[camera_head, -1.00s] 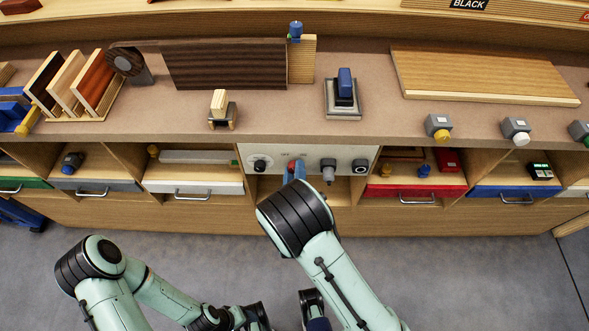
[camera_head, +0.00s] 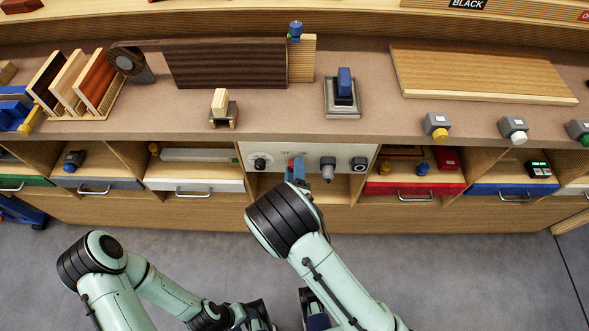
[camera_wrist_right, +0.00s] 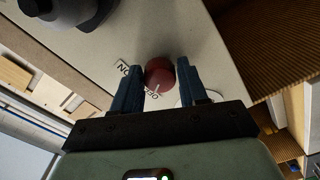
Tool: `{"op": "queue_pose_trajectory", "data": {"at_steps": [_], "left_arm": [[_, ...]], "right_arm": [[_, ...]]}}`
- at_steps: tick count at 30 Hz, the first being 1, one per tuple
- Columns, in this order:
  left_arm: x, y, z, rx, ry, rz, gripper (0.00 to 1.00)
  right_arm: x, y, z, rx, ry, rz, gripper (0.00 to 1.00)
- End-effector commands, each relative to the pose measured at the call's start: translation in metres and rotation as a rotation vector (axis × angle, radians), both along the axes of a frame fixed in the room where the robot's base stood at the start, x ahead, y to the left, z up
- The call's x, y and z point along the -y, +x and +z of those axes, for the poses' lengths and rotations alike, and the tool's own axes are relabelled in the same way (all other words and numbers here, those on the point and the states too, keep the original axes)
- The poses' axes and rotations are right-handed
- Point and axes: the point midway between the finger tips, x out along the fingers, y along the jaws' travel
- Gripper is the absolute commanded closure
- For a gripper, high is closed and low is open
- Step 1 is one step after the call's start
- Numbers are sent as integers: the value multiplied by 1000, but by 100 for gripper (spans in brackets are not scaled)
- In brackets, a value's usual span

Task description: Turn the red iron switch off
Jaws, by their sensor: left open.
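The red switch knob (camera_wrist_right: 159,75) is on a pale panel (camera_head: 272,153) under the bench top. It also shows small in the head view (camera_head: 290,163). A boxed ON label (camera_wrist_right: 128,70) and other lettering, partly hidden, lie beside it in the right wrist view. A short white mark shows on the knob's near side; its exact setting is hard to read. My right gripper (camera_wrist_right: 160,72) has its blue fingers on both sides of the knob, close against it, and appears shut on it. My left gripper (camera_head: 258,314) is open, low near the bottom edge, only partly visible.
Other dark knobs (camera_head: 328,167) sit on the panel right of the red one. Drawers with handles, such as the red drawer (camera_head: 440,190), flank it. A blue-handled tool (camera_head: 345,82) stands on the bench above.

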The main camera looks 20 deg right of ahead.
Motion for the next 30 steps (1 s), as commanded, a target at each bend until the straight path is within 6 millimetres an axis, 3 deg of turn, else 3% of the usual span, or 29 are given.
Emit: {"op": "queue_pose_trajectory", "data": {"at_steps": [14, 30], "left_arm": [[0, 0, 0, 1, 0, 0, 38], [0, 3, -6, 11, 2, 2, 38]], "right_arm": [[-3, -8, -1, -1, 2, 1, 37], [-33, -111, -1, -2, 0, 5, 37]]}}
